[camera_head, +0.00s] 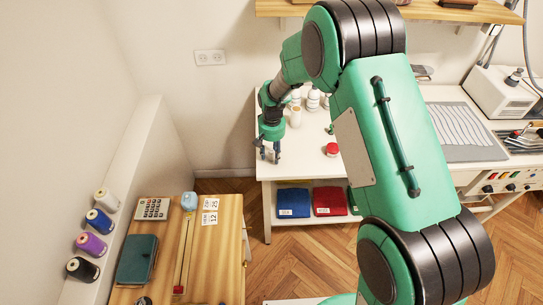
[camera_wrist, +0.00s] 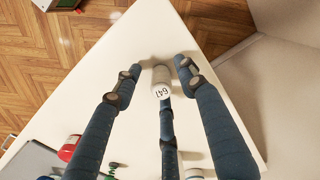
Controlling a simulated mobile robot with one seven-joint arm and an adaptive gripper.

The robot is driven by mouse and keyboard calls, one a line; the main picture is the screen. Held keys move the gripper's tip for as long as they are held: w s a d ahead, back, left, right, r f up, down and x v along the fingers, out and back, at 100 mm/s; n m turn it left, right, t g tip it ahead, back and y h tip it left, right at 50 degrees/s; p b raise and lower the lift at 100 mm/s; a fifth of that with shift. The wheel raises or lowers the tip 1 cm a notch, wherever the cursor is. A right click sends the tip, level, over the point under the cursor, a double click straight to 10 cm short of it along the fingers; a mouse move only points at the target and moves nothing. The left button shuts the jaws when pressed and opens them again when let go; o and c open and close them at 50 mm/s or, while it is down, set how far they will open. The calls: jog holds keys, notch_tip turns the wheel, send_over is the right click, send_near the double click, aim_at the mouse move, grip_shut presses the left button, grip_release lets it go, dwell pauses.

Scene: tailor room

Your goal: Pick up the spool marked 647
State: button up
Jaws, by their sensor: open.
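The spool marked 647 (camera_wrist: 162,89) is a white spool on the white table in the wrist view, its number facing the camera. My gripper (camera_wrist: 160,69) is open, with two dark fingers on either side of the spool and a third finger below it in the picture. I see clear gaps beside the two outer fingers; whether the third touches the spool I cannot tell. In the head view my gripper (camera_head: 270,154) points down at the table's left end. I cannot make out the 647 spool there.
The white table (camera_head: 295,167) also holds a cream spool (camera_head: 296,118), other white spools (camera_head: 313,100) and a red item (camera_head: 332,149). A wooden desk (camera_head: 229,255) stands at left.

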dwell(0.4)
jog(key=c, duration=0.9)
jog(key=shift+r, duration=0.15)
jog(key=shift+r, duration=0.55)
notch_tip(320, 180, up, 2)
jog(key=shift+r+p, duration=0.1)
jog(key=shift+p, duration=0.25)
jog(key=s+d, duration=0.1)
jog(key=s, duration=0.4)
jog(key=s+d+r+p, duration=0.1)
jog(key=s, duration=0.4)
jog(key=s+d, duration=0.1)
jog(key=s, duration=0.4)
jog(key=shift+s+d+r, duration=0.2)
jog(key=shift+s+d, duration=0.1)
jog(key=shift+d, duration=0.1)
